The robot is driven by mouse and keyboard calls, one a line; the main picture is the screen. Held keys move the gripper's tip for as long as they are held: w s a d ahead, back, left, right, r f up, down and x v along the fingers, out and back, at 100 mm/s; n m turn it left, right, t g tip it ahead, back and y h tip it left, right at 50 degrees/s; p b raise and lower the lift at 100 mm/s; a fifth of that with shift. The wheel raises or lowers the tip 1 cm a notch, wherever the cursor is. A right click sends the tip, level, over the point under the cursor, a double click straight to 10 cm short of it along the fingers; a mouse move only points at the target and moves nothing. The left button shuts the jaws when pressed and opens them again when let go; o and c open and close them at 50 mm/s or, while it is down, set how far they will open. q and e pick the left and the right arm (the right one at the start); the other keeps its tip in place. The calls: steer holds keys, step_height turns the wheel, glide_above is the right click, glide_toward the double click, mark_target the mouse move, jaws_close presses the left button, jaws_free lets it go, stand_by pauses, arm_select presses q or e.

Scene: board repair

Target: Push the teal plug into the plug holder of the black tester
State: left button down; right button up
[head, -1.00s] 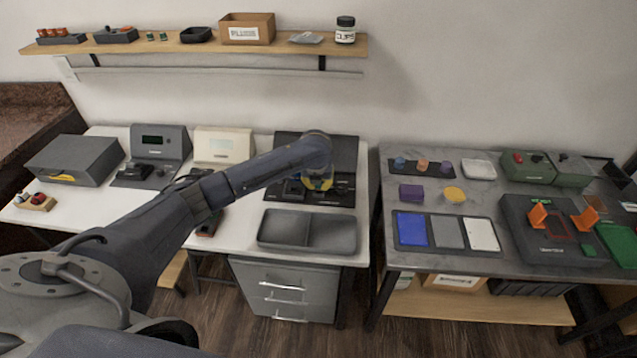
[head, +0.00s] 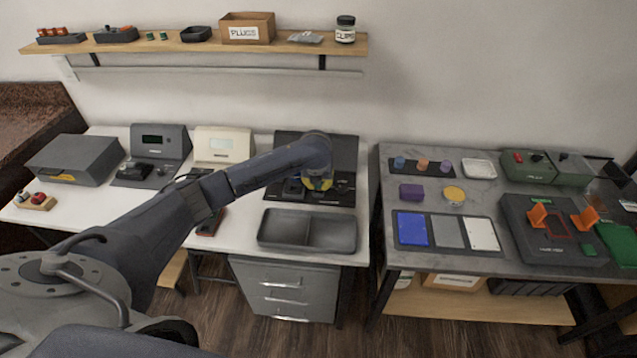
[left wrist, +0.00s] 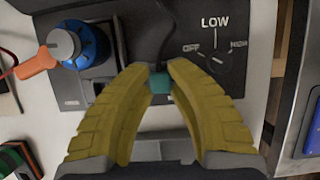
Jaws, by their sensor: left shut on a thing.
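The black tester (head: 340,150) stands at the back right of the white table. In the left wrist view its dark panel (left wrist: 130,22) shows a dial (left wrist: 217,51) marked OFF, LOW and HIGH. My left gripper (head: 319,184) is low over the front part of the tester. In the left wrist view its yellow fingertips are shut on the teal plug (left wrist: 160,84), with a thin dark cable running up from it. I cannot make out the plug holder or tell whether the plug touches it. My right gripper is out of view.
A blue and grey knob-like part (left wrist: 80,45) with an orange piece sits left of the fingers. A dark grey tray (head: 335,233) lies in front of the tester. A cream device (head: 222,144) stands to its left.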

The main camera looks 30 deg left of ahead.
arm_select(q)
steer(key=shift+f, duration=0.5)
stand_by(0.4)
steer(key=c, duration=0.9)
jaws_free()
steer(key=shift+o, duration=0.2)
steer(key=shift+r, duration=1.65)
steer(key=shift+r, duration=2.9)
